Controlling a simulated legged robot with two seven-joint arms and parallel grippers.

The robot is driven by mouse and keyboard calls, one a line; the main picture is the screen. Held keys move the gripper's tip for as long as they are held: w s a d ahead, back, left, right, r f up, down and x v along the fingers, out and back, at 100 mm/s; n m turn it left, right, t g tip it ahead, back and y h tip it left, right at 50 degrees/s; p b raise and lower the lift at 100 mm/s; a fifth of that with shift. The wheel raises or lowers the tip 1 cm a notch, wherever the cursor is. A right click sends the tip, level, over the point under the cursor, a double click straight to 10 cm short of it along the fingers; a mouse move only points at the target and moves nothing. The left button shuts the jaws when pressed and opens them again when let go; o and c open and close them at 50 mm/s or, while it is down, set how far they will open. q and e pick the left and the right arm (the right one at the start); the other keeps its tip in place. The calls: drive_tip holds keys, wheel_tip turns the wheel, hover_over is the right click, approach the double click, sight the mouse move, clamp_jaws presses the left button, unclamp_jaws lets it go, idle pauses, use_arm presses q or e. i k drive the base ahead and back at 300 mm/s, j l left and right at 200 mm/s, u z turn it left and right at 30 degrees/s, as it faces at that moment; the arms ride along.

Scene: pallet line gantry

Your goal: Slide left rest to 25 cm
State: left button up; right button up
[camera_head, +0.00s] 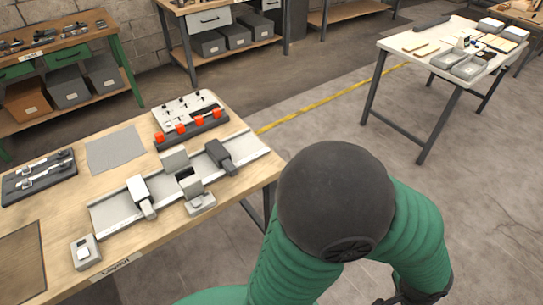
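On the near table a grey metal rail (108,216) runs slantwise from lower left to upper right. A pale block with a white top, seemingly the left rest (138,188), sits on its left part. A taller grey stand with a dark piece (187,183) stands at mid-rail. A dark grey rest (218,154) sits further right. Scale marks are too small to read. One green arm of mine, seemingly the right, fills the lower right, bent at a dark joint. Dark parts at its far end, seemingly my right gripper (412,292), are cut off; its fingers are unclear. My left gripper is out of view.
Near table also holds a board with red knobs (181,134), a grey mat (115,149), a dark tool tray (39,177), a small grey box (86,252) and a brown mat (20,265). A white-topped table (398,45) stands back right. Floor between is clear.

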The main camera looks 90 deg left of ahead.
sight(141, 198)
drive_tip(key=u, duration=4)
drive_tip(key=i+u, duration=0.3)
drive_tip(key=i+l+u, duration=0.3)
drive_tip(key=i+j, duration=0.05)
drive_tip(key=j, duration=0.05)
